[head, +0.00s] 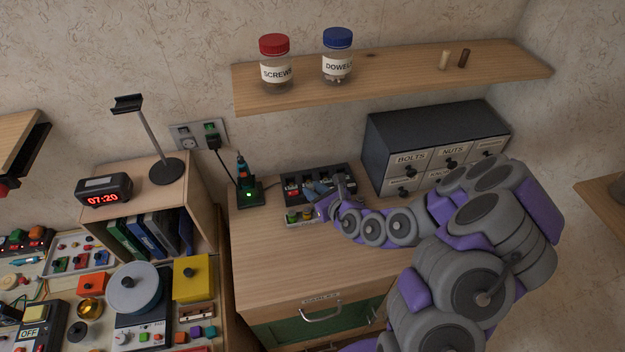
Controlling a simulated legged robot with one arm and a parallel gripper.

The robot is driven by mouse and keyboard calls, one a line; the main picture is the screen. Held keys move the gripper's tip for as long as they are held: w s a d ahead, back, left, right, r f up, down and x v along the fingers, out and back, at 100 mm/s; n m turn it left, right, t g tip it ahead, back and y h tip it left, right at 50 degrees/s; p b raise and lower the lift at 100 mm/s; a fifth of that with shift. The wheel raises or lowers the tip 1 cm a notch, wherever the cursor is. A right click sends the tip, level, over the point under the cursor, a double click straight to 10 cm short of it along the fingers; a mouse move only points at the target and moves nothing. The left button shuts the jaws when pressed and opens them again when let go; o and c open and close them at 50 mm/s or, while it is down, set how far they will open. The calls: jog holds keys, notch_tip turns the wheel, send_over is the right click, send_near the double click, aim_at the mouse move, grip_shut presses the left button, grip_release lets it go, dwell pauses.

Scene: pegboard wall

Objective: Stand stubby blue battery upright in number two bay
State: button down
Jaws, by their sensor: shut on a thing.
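A black charger block (290,181) with a row of bays stands at the back of the wooden desk. A red item (293,193) sits at its left end. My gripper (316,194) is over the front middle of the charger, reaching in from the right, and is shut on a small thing. That thing is mostly hidden by the fingers; it seems to be the stubby blue battery, but its tilt and whether it touches a bay cannot be told. The number two bay's label is too small to read. A pale tray (291,223) with small yellow and green pieces lies in front of the charger.
A dark drawer cabinet (432,128) stands to the right behind my arm. A soldering-iron stand (249,192) with a green light is left of the charger. A shelf (400,82) with jars hangs above. The desk front (290,262) is clear.

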jog(key=w+b, duration=0.1)
jog(key=w, duration=0.2)
jog(key=w+b, duration=0.1)
jog(key=w, duration=0.2)
jog(key=w+f+b, duration=0.1)
jog(key=w, duration=0.3)
jog(key=shift+a, duration=0.2)
jog(key=shift+w+a, duration=0.2)
jog(key=shift+w, duration=0.15)
jog(key=shift+d+f+b, duration=0.1)
jog(key=shift+f+b, duration=0.65)
jog(key=shift+f, duration=1)
jog(key=shift+f, duration=0.1)
jog(key=shift+f, duration=0.1)
jog(key=c, duration=0.9)
grip_release()
